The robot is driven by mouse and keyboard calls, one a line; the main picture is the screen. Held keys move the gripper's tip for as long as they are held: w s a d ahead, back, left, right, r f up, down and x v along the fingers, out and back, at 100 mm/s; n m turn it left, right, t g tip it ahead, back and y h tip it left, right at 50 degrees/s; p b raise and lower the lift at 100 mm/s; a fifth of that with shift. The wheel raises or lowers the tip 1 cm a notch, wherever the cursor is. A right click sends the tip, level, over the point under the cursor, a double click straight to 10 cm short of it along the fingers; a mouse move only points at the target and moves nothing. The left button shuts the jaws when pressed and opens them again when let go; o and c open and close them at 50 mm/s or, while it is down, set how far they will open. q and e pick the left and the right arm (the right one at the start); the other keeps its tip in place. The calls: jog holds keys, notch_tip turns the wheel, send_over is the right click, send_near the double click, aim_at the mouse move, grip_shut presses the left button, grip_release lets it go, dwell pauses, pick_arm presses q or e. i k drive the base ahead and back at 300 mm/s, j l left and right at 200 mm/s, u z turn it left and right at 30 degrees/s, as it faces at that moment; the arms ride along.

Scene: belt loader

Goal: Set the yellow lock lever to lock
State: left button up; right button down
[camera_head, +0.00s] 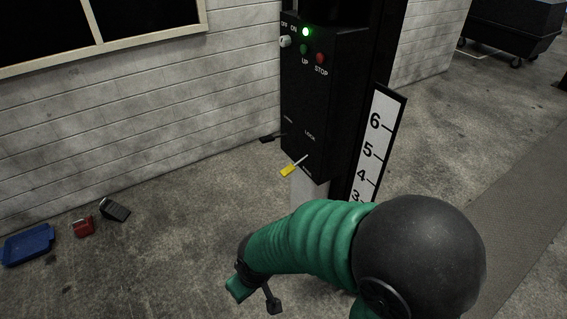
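The yellow lock lever (288,171) is low on the front of the black control box (322,105). Its pale shaft runs up to the right from the yellow grip, which points down-left. A small "LOCK" label (310,135) is above the lever, and another small label, too small to read, is below it to the right. My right arm, green with a dark round joint, comes in from the lower right. Its gripper (255,294) is below and left of the lever, apart from it; its finger opening is not clear. My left gripper is out of view.
The box has a lit green light (306,32), an OFF/ON knob (285,41), an UP button and a red STOP button (320,58). A numbered scale (374,145) stands to the right. A blue tray (28,244) and small items lie on the floor at left.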

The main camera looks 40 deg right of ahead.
aim_at(288, 170)
jog(key=l, duration=0.7)
jog(key=i+l, duration=0.15)
jog(key=l, duration=0.55)
jog(key=u, duration=0.05)
